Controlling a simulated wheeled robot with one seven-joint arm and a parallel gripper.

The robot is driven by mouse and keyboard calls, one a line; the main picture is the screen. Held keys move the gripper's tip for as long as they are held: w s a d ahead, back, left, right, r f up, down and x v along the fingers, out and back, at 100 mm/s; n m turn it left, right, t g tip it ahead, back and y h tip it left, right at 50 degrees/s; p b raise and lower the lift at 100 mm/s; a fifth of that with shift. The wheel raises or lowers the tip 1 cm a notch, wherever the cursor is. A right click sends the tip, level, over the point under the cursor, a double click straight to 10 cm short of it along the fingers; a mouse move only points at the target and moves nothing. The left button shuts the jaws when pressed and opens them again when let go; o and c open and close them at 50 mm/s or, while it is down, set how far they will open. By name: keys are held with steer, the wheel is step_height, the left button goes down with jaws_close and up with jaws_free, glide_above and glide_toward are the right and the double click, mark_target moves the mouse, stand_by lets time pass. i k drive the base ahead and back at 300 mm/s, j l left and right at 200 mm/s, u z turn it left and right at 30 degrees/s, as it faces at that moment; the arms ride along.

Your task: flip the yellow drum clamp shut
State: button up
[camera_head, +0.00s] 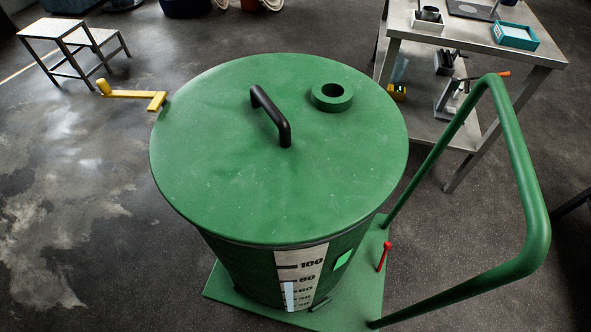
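The yellow drum clamp (131,95) shows at the left edge of the green drum's lid (215,150). Its arm sticks out to the left, away from the lid, with a raised yellow knob (103,87) at its outer end. Its inner end sits at or just beside the lid's rim; I cannot tell if it touches. The green drum (250,270) stands upright with its lid on top. The lid has a black handle (272,116) and a round green collar with a hole (332,96). My gripper is not in view.
The drum stands on a green base plate (365,290) with a tall green push handle (520,150) at right and a small red lever (384,257). A metal table (470,40) stands back right, a step stool (62,30) back left. The floor left of the drum is clear.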

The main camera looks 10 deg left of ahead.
mark_target(159, 98)
steer(key=u, duration=1.3)
steer(key=i+j+u, duration=0.6)
steer(key=i+u, duration=0.35)
steer(key=i+j, duration=0.1)
steer(key=i, duration=0.3)
steer(key=i+z, duration=0.1)
steer(key=i, duration=0.3)
steer(key=i+j+z, duration=0.25)
steer(key=i+z, duration=0.2)
steer(key=i+j+z, duration=0.45)
steer(key=k+l, duration=0.05)
steer(key=l, duration=0.05)
